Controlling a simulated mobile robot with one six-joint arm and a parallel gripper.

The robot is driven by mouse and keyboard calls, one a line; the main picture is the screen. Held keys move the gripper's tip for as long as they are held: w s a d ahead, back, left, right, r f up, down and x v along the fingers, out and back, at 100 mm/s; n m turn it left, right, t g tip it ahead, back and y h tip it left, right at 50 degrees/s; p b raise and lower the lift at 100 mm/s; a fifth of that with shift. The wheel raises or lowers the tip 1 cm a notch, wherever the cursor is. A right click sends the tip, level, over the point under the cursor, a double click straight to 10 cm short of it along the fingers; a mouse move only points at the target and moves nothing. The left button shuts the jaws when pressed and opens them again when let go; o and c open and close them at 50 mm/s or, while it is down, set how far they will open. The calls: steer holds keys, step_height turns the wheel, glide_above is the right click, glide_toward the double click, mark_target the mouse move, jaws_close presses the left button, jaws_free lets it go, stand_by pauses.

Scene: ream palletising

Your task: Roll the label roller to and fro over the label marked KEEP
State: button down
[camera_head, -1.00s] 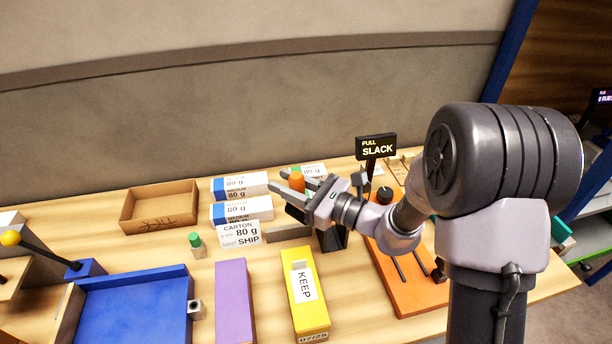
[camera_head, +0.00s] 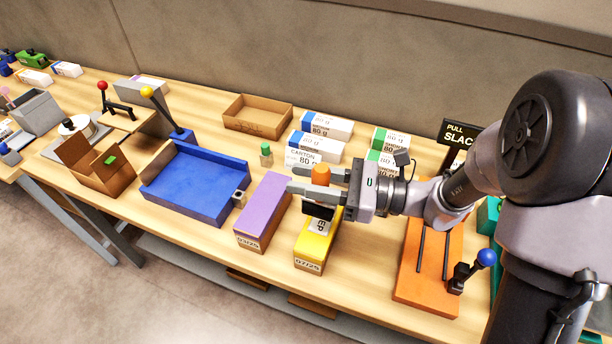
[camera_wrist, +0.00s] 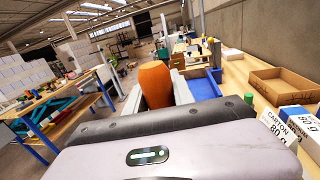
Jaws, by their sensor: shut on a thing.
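My gripper (camera_head: 316,183) is shut on the label roller's orange handle (camera_head: 321,174), which stands upright between the fingers. The handle also shows in the wrist view (camera_wrist: 156,85). The roller's dark lower part (camera_head: 318,211) hangs below the fingers, over the far part of the yellow ream (camera_head: 314,250). The white KEEP label (camera_head: 321,227) on that ream is partly covered, with only its last letters showing. I cannot tell whether the roller touches the label.
A purple ream (camera_head: 264,205) lies just left of the yellow one, and a blue tray (camera_head: 190,205) lies beyond it. An orange board (camera_head: 425,285) with rods and a blue-knobbed lever is at right. White reams, a small green-capped bottle (camera_head: 266,154) and an open carton (camera_head: 257,118) stand behind.

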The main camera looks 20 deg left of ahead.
mark_target(304, 201)
steer(key=shift+f+b, duration=2.2)
steer(key=shift+f, duration=0.8)
steer(key=shift+f, duration=0.35)
steer(key=shift+w, duration=0.1)
steer(key=shift+w+d, duration=0.2)
steer(key=shift+w, duration=1.5)
steer(key=shift+s, duration=0.1)
steer(key=shift+s+a, duration=0.15)
steer(key=shift+s, duration=1.55)
steer(key=shift+w, duration=0.1)
steer(key=shift+w, duration=1.75)
steer(key=shift+s, duration=0.15)
